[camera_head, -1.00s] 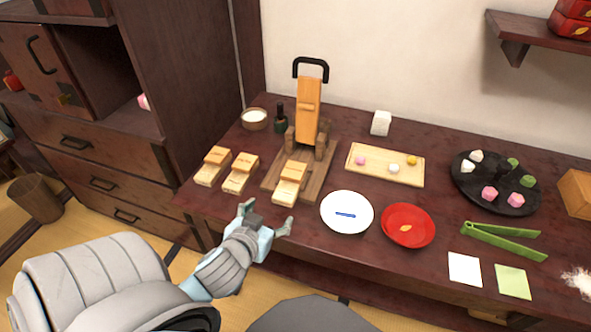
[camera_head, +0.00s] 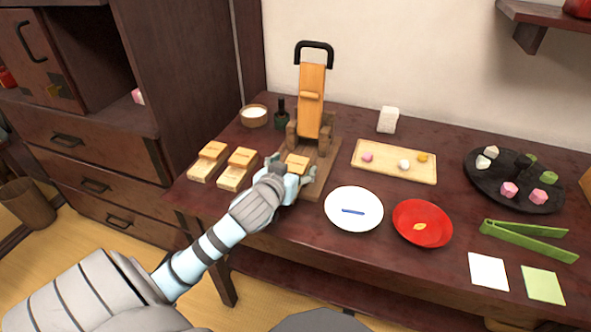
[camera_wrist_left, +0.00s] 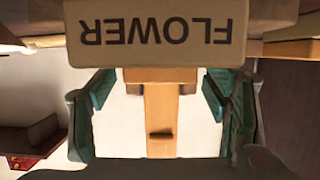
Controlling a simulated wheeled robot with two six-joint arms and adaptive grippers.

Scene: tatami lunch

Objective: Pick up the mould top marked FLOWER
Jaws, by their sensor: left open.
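The mould top marked FLOWER (camera_wrist_left: 155,32) is a pale wooden block. Its lettering appears upside down in the left wrist view, across the top of the picture. In the head view the mould top (camera_head: 297,161) is at the front of the wooden press, partly hidden by my left gripper (camera_head: 291,171). My right gripper is not in view.
Two similar wooden moulds (camera_head: 208,162) (camera_head: 237,169) lie to the left. The press (camera_head: 311,100) with its black handle stands behind. A white plate (camera_head: 354,222) and red dish (camera_head: 421,222) are close on the right. A small dark bottle (camera_head: 281,118) stands beside the press.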

